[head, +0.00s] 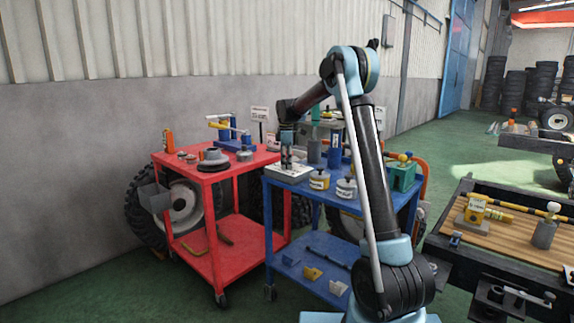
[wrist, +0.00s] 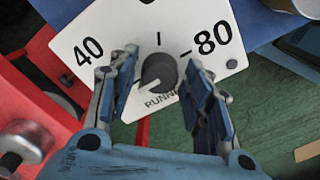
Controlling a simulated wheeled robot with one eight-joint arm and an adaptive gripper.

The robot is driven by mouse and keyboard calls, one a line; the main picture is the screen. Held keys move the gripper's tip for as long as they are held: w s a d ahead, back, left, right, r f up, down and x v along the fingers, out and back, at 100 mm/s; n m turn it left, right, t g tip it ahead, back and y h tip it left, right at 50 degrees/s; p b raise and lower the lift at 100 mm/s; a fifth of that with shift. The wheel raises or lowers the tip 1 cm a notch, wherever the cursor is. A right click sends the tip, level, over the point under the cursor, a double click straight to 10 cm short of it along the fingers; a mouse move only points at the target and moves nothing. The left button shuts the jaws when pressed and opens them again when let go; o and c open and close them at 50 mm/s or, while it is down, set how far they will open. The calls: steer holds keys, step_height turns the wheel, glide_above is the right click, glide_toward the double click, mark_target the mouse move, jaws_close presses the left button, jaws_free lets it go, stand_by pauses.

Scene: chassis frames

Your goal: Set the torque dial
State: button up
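The torque dial's white plate (wrist: 110,40) carries a dark round knob (wrist: 159,72), black tick marks, a "40" at left and an "80" at right. Lettering starting "RUNN" below the knob is partly hidden by the right finger. My gripper (wrist: 164,68) is open, one finger on each side of the knob, with gaps showing between knob and fingers. I cannot tell the knob's pointer setting clearly. In the head view the dial plate (head: 287,173) lies on the left end of the blue cart's top, with my gripper (head: 287,160) pointing down over it.
A red cart (head: 205,168) with metal parts stands close at left. A wooden-topped bench (head: 505,235) is at right.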

steer(key=c, duration=0.6)
steer(key=shift+d, duration=0.15)
